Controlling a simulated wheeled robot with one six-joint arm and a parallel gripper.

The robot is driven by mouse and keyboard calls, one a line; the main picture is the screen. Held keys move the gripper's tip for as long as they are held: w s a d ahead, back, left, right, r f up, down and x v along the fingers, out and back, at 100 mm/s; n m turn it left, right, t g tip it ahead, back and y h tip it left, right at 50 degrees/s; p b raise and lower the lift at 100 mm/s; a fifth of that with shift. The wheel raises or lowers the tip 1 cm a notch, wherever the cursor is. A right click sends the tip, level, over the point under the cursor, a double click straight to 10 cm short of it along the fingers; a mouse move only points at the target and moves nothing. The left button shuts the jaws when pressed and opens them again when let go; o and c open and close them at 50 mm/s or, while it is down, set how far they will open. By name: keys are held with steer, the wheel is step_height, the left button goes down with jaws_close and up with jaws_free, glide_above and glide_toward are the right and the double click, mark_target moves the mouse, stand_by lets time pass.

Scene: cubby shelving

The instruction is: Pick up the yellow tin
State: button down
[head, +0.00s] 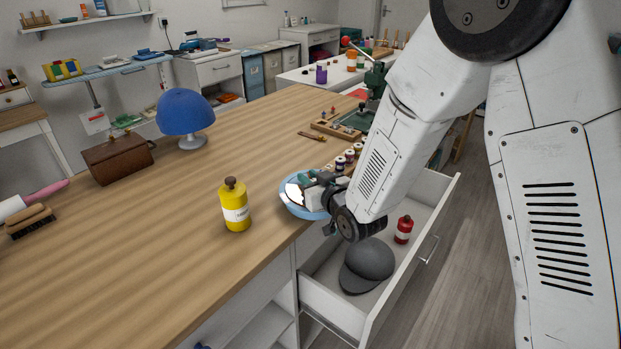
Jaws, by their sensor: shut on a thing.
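The yellow tin (236,208) stands upright on the wooden counter, with a white label and a dark knobbed top. My gripper (308,190) is to the right of the tin and apart from it, at the light blue bowl (303,213) near the counter's edge. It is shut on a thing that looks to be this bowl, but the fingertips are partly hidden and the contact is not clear. Something white shows inside the bowl by the fingers. I cannot tell whether the bowl rests on the counter.
An open drawer (325,297) below the counter edge holds a grey cap (368,265) and a red bottle (404,229). Several small jars (349,157) stand behind my gripper. A blue hat on a stand (186,112) and a brown box (118,158) are farther back. The counter around the tin is clear.

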steer(key=c, duration=1.3)
jaws_free()
steer(key=shift+f, duration=0.15)
steer(key=shift+o, duration=0.2)
steer(key=shift+f+v, duration=0.15)
steer(key=shift+v, duration=1.8)
steer(key=shift+f+v, duration=0.15)
steer(key=shift+v, duration=1.8)
